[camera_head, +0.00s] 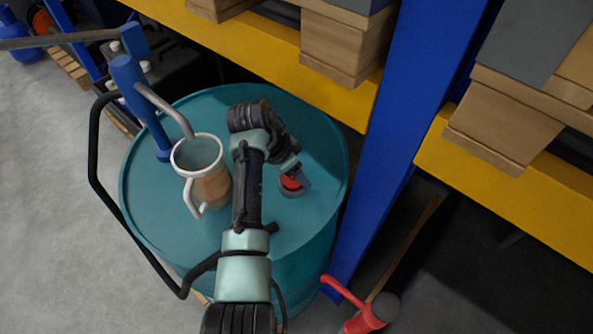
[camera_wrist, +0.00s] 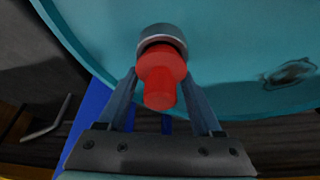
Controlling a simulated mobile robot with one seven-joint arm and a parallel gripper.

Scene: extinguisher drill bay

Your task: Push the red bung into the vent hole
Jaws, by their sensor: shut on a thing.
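The red bung (camera_head: 290,182) is at the right side of the teal drum's top, at the grey vent collar (camera_head: 291,193). In the wrist view the bung (camera_wrist: 161,82) has a wide part toward the collar (camera_wrist: 161,33) and a narrower knob toward me. My gripper (camera_wrist: 160,85) is shut on the bung, with one finger on each side. In the head view my gripper (camera_head: 299,178) comes down over it. The bung lines up with the collar and covers most of its opening. How deep its lower end sits is hidden.
The drum top (camera_head: 255,100) also carries a white-rimmed jug (camera_head: 208,185) and a blue hand pump (camera_head: 135,95) with a spout, left of my arm. A blue rack post (camera_head: 395,120) and yellow beams stand close on the right. A red extinguisher (camera_head: 370,315) is below.

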